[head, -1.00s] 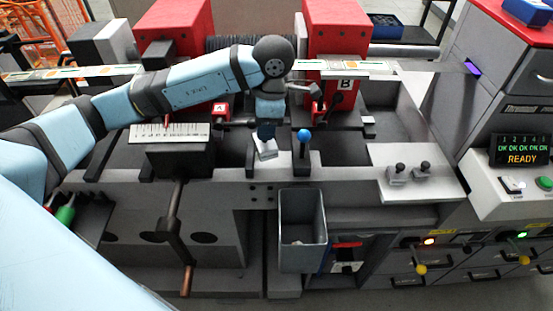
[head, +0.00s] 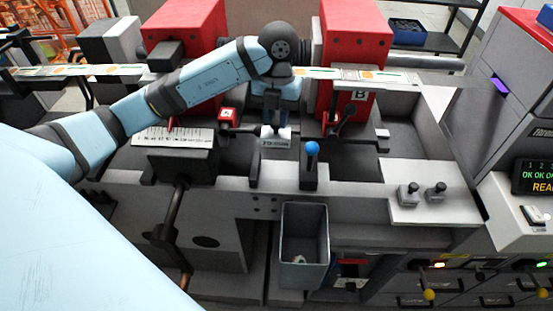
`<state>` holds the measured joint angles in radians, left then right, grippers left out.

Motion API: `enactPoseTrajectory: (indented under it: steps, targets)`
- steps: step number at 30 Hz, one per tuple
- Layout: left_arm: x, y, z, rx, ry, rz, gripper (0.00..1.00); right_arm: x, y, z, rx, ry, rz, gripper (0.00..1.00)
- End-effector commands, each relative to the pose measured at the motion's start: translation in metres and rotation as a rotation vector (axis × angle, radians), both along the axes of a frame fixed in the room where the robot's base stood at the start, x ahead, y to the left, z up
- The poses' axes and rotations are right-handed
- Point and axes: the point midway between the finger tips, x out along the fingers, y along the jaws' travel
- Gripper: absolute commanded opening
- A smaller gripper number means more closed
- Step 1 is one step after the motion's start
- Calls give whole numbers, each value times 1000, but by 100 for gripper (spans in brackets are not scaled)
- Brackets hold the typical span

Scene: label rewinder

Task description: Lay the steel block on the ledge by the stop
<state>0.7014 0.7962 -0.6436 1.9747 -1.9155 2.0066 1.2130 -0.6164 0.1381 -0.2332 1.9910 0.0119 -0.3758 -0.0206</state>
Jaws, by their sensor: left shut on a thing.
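My left gripper (head: 275,128) reaches down from the arm into the machine's recessed middle, between the two red housings. It is shut on a small pale steel block (head: 275,142) with dark marking on its front face. The block's underside meets a dark background, and I cannot tell whether it touches a surface. The grey front ledge (head: 255,180) of the machine runs just nearer than the block. I cannot clearly make out which part is the stop. My right gripper is not in view.
A blue-knobbed lever (head: 311,150) stands just right of the block. A ruled white scale (head: 172,136) on a dark block is to the left. A grey bin (head: 304,245) hangs in front. Two small knobs (head: 422,192) stand on a pale plate at the right.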

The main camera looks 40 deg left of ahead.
Motion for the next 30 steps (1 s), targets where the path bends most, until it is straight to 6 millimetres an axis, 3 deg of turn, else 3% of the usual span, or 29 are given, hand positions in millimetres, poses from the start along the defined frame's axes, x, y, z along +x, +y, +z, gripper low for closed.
enactPoseTrajectory:
  steps: [6,10,19,25,30]
  targets:
    - [-1,0,-55,1,4,1,0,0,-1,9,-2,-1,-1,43]
    - [0,0,-80,1,1,0,0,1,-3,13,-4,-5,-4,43]
    - [0,0,-104,0,1,-1,0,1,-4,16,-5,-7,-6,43]
    - [0,0,-132,1,1,0,0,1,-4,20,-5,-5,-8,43]
    - [1,0,-137,1,-3,-1,0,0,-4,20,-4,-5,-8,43]
